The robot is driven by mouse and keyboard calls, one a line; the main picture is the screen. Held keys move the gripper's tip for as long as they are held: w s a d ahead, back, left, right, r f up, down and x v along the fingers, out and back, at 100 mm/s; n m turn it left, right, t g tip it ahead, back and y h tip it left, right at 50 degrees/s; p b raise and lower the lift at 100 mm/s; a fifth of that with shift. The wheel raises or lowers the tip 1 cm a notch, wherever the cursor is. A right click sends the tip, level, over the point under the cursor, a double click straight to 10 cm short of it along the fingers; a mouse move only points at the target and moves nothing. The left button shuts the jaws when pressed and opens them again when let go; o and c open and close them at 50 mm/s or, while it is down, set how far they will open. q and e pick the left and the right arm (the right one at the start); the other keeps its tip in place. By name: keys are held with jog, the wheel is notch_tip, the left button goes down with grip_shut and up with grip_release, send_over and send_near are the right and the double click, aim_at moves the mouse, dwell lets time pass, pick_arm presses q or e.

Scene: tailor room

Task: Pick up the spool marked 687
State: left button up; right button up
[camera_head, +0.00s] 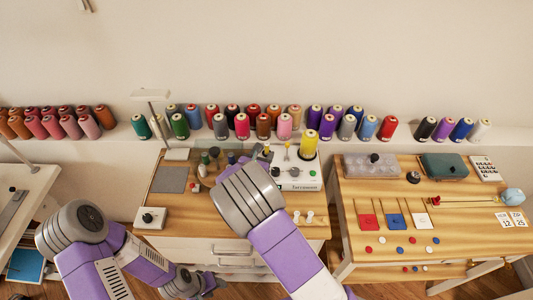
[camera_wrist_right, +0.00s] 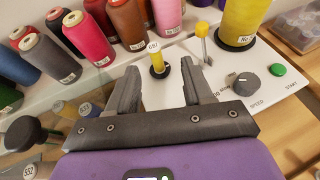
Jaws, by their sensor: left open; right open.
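In the head view the right gripper (camera_head: 262,154) is largely hidden behind my own arm, over the machine. My left gripper (camera_head: 212,283) is low at the bottom of the head view, small and partly hidden, away from the spool.
The white machine (camera_head: 300,183) carries a large yellow cone (camera_head: 308,142) to the right of the spool. A long row of coloured cones (camera_head: 242,126) stands on the ledge behind. Small spools (camera_head: 205,158) stand left of the machine. A second table (camera_head: 385,190) is at right.

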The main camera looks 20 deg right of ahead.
aim_at(266, 147)
jog(key=x, duration=0.7)
jog(key=shift+w+a+f+b, duration=0.1)
jog(key=shift+w+f+b, duration=0.05)
jog(key=shift+w+b, duration=0.25)
grip_shut()
